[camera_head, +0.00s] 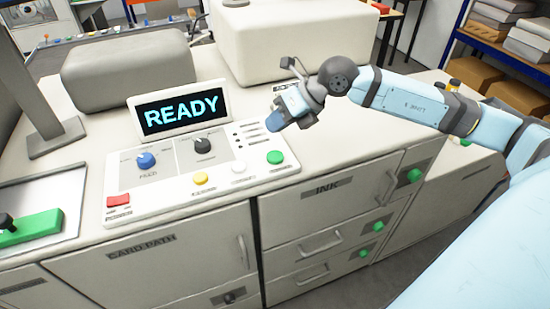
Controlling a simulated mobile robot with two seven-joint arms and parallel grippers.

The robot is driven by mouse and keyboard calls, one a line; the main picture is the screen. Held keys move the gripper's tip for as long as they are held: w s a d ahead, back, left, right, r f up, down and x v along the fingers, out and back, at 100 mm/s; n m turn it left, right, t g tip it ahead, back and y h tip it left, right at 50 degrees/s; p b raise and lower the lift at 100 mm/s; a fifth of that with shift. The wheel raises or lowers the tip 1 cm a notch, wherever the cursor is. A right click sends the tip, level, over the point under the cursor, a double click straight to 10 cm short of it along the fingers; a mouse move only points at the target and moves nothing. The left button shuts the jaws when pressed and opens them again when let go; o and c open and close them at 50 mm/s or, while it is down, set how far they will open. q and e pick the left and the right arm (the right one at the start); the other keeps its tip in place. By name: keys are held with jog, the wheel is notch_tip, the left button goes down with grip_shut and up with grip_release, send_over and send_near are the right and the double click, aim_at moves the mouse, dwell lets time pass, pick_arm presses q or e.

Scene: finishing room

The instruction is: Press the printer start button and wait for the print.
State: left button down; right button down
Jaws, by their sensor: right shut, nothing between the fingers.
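The printer's control panel (170,185) lies on the white machine top, and its display (181,109) reads READY. A green button (275,157) sits at the panel's right end. Beside it are a white button (239,168), a yellow button (200,178) and a red switch (118,199). A blue knob (146,160) and a black knob (203,145) sit behind them. My right gripper (274,121) is shut and empty, above and behind the green button and apart from it in the picture. My left gripper is not in view.
A grey rounded housing (128,72) and a white housing (290,40) stand behind the panel. An INK drawer front (327,193) and a CARD PATH door (150,265) are below. A green-handled part (30,228) is at the left. Shelves with boxes stand at the right.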

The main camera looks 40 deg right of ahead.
jog(key=b, duration=0.3)
send_over(276, 154)
notch_tip(276, 154, down, 4)
jog(key=shift+f, duration=0.6)
dwell(1.3)
jog(key=shift+f+b, duration=0.4)
jog(key=shift+b, duration=0.15)
jog(key=shift+f+b, duration=0.4)
dwell(0.3)
jog(key=shift+r, duration=0.2)
jog(key=shift+r+p, duration=0.3)
jog(key=shift+r, duration=0.3)
jog(key=shift+r+p, duration=1.25)
jog(key=shift+r, duration=1.3)
